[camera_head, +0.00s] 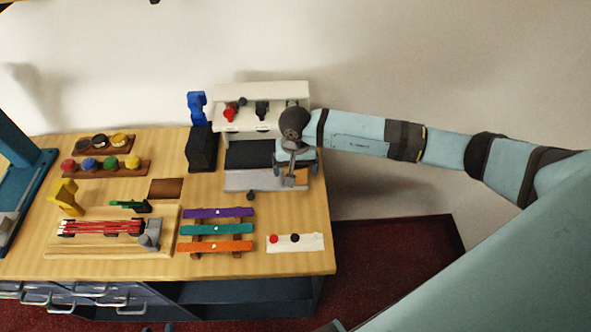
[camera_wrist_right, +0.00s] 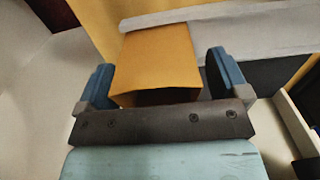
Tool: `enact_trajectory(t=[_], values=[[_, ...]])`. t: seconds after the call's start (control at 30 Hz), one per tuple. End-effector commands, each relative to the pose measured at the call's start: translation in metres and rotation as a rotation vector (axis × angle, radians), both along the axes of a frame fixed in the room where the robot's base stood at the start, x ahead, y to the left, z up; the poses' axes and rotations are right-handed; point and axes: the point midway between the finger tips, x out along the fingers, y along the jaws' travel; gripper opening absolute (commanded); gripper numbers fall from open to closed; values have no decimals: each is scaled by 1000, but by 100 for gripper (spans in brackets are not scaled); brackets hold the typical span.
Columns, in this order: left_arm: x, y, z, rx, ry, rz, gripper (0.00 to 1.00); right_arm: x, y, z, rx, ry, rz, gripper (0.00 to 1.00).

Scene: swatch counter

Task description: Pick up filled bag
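An orange-brown, box-shaped bag (camera_wrist_right: 155,62) shows in the right wrist view between the two blue fingers of my right gripper (camera_wrist_right: 162,80). A gap shows on each side of the bag, so the fingers are open and not pressed on it. In the head view my right gripper (camera_head: 296,167) is over the front of the white dispenser station at the counter's right end. Only a small tan part of the bag (camera_head: 300,178) shows there, the rest being hidden by the gripper. I cannot see what is inside the bag. My left gripper is not in view.
The white station (camera_head: 262,90) with red and black parts stands behind my gripper. A black box (camera_head: 201,148) is left of it. Purple, teal and orange bars (camera_head: 217,229) and a white button panel (camera_head: 310,242) lie in front. A teal device (camera_head: 18,212) stands far left.

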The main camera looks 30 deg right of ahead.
Motion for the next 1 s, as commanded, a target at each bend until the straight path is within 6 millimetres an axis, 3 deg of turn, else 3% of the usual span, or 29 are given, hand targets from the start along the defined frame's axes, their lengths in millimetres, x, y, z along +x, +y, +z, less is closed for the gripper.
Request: enact_trajectory(t=[0.03,0.2,0.3,0.57,0.73,0.87,1.0], values=[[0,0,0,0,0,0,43,0,0,0,0,0,0,82],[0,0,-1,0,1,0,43,0,0,0,0,0,0,43],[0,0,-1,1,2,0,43,0,0,0,0,0,0,38],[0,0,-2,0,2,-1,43,0,0,3,0,-1,0,37],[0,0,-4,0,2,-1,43,1,0,16,1,-3,-1,37],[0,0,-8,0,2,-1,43,1,0,38,1,-5,1,37],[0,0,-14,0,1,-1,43,2,0,73,0,-7,2,37]])
